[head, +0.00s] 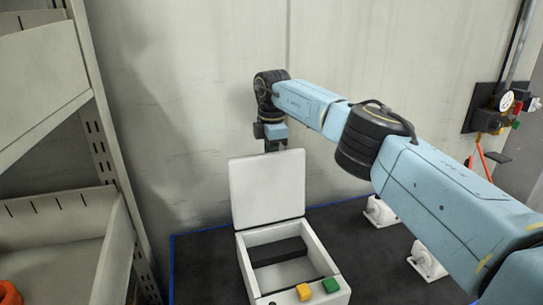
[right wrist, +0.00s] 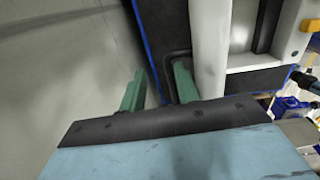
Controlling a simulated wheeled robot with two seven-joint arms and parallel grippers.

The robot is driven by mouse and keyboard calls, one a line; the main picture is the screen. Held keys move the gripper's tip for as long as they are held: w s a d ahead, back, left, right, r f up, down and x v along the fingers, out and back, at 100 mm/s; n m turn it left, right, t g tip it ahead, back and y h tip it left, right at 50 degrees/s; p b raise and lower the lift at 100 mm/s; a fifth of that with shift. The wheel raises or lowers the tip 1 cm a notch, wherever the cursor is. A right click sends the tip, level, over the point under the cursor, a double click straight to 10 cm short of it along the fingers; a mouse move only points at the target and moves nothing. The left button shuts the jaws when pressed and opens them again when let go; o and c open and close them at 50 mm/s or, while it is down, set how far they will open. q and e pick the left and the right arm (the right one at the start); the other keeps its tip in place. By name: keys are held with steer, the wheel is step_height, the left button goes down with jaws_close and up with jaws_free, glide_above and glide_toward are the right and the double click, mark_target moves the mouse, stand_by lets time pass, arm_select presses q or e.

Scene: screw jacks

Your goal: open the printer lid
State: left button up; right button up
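The printer (head: 327,247) is a white box on the dark mat, with its lid (head: 267,188) standing up roughly vertical at its back edge. My left gripper is out of view.
A yellow button (head: 304,292) and a green button (head: 331,285) are on the printer's front. White brackets (head: 427,262) stand on the mat (head: 204,270) at right. A shelf (head: 62,225) stands at left, and the wall (head: 190,100) is close behind the printer.

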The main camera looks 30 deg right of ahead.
step_height(320, 180, up, 13)
steer(key=s, duration=0.1)
steer(key=shift+a+r, duration=0.15)
steer(key=shift+r, duration=0.05)
steer(key=shift+w, duration=0.1)
stand_by(0.4)
steer(key=shift+f, duration=0.1)
